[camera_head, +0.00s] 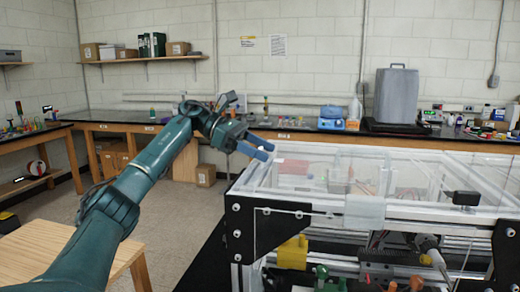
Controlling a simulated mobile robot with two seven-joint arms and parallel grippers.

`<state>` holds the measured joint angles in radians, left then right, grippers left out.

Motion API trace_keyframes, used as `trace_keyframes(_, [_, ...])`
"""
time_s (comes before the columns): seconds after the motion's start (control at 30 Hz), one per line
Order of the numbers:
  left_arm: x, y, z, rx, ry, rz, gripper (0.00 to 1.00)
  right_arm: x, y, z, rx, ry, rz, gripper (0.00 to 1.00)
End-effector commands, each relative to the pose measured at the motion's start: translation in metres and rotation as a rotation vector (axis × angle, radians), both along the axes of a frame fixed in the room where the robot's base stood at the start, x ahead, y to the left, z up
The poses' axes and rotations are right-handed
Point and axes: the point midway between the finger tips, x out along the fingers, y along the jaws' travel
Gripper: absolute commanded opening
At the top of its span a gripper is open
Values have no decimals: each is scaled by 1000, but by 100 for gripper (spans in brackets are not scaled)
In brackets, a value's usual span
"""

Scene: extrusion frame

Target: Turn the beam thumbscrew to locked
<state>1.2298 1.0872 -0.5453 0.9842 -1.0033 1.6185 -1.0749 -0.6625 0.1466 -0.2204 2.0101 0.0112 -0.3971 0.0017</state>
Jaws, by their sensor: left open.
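My left gripper (258,149) reaches in from the left on a teal arm. Its two blue fingers are apart and empty, in the air near the far left corner of the extrusion frame (300,208). The frame has pale rails, clear panels on top and black corner plates (238,228) with bolts at the front. I cannot make out for sure which small part is the beam thumbscrew. My right gripper is not in view.
A yellow block (292,252) and green parts (322,280) sit inside the frame's lower front. A wooden table (38,250) stands at left. Open floor (185,225) lies between the table and frame.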

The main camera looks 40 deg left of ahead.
Motion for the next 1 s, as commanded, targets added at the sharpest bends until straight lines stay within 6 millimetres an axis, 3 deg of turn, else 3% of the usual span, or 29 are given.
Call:
trace_keyframes(0.23, [-4, 9, 5, -1, -2, 4, 58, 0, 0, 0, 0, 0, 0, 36])
trace_keyframes(0.7, [-46, 87, 46, -4, -3, 3, 58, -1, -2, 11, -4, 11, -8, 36])
trace_keyframes(1.0, [-56, 106, 51, 0, 1, 0, 58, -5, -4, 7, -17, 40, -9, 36])
